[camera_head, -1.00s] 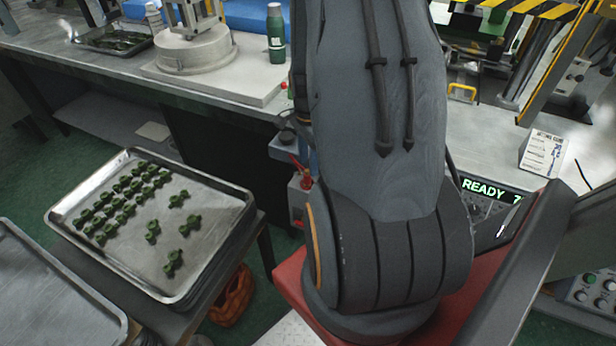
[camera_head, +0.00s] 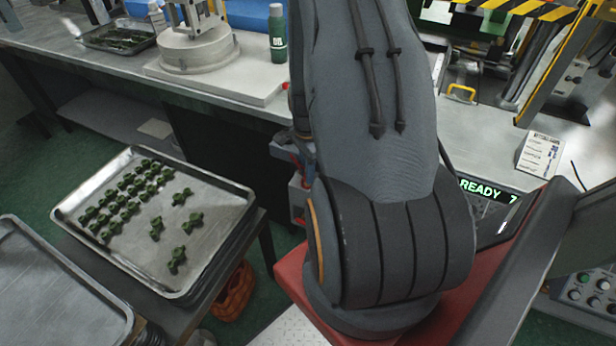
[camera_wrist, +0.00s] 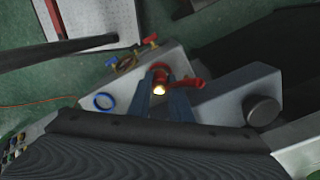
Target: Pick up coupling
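Several dark green couplings (camera_head: 127,207) lie on a metal tray at the left in the head view. Most sit in close rows on its left side, and a few lie apart, one of them near the front (camera_head: 177,260). My gripper (camera_wrist: 160,90) shows in the wrist view as two blue fingers standing apart. A red valve with a bright brass-coloured spot (camera_wrist: 160,89) shows between and beyond them. I see no coupling between the fingers. In the head view my arm hides most of the gripper's surroundings.
The tray (camera_head: 222,212) stands on a dark stand, with another empty tray (camera_head: 55,300) in front-left. A bench (camera_head: 258,105) runs behind, carrying a round grey base (camera_head: 197,52) and a green bottle (camera_head: 277,40). A display (camera_head: 482,190) reads READY. A blue ring (camera_wrist: 103,102) lies left of the fingers.

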